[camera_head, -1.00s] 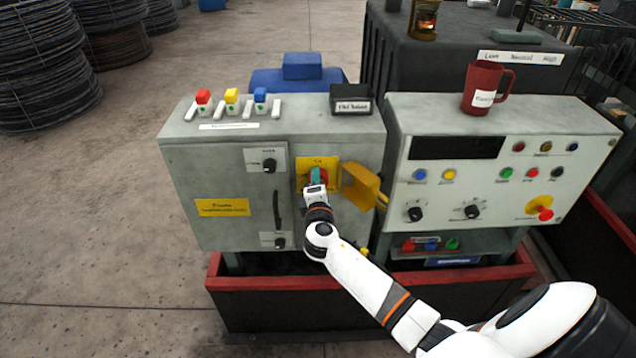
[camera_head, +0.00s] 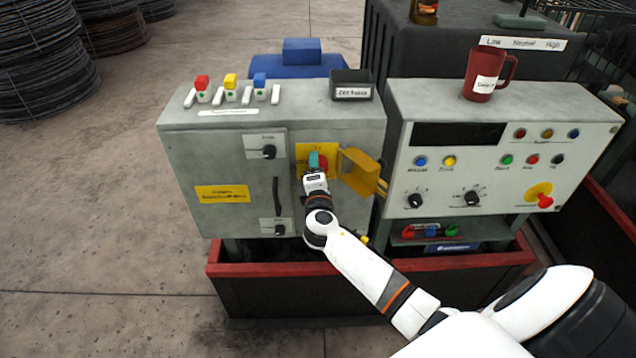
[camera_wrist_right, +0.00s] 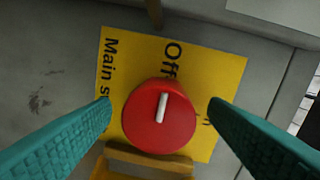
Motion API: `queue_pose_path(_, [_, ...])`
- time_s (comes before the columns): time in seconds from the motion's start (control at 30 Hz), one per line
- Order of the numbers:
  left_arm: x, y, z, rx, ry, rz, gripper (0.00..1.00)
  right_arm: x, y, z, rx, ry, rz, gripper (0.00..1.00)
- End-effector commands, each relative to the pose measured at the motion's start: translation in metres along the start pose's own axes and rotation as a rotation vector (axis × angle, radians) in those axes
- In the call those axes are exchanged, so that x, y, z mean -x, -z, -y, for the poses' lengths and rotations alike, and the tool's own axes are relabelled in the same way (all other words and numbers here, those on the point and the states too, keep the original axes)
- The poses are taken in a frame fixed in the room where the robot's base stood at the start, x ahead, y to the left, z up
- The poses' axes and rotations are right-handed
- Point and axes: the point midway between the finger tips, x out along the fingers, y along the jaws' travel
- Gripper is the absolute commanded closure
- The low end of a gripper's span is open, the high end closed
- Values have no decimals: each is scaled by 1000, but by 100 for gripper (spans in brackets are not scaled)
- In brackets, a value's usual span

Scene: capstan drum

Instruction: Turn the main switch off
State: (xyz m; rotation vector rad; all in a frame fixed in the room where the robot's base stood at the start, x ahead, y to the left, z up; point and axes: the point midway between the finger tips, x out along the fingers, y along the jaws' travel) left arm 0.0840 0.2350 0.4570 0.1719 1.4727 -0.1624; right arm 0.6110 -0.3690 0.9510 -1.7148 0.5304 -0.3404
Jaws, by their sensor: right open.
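The main switch is a round red knob (camera_wrist_right: 159,115) with a white pointer line, on a yellow plate (camera_wrist_right: 222,75) reading "Main s..." and "Off". The line points toward the "Off" lettering, slightly tilted. In the head view the yellow plate (camera_head: 303,153) is on the front of the left grey cabinet, mostly behind my gripper. My right gripper (camera_head: 317,160) is at the knob; in the wrist view its teal fingers (camera_wrist_right: 160,112) stand open on both sides of the knob, with gaps visible. My left gripper is not in view.
An open yellow cover (camera_head: 359,170) sticks out just right of the switch. A black handle (camera_head: 276,196) is to its left. A second grey console (camera_head: 500,150) with buttons and a red mug (camera_head: 487,75) stands to the right. A red-rimmed trough (camera_head: 290,270) runs below.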

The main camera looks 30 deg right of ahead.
Motion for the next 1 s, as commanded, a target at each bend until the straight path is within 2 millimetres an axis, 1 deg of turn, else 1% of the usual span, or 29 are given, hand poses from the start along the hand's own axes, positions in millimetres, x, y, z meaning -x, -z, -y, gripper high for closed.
queue_pose_path(0.17, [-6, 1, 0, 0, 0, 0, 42, 31, -1, -3, -2, -2, 3, 31])
queue_pose_path(0.3, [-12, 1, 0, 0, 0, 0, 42, 63, -1, -4, -3, -3, 3, 31])
queue_pose_path(0.4, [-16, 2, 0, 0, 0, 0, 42, 82, -1, -4, -2, -3, 3, 31])
queue_pose_path(0.5, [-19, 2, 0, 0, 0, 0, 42, 98, -1, -3, -2, -3, 2, 31])
queue_pose_path(0.6, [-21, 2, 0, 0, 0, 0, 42, 108, -1, -2, 0, -2, 2, 31])
queue_pose_path(0.7, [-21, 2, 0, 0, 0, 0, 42, 113, -1, -1, 1, -2, 1, 31])
queue_pose_path(1.0, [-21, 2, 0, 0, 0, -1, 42, 114, 0, -1, 1, -2, 0, 31])
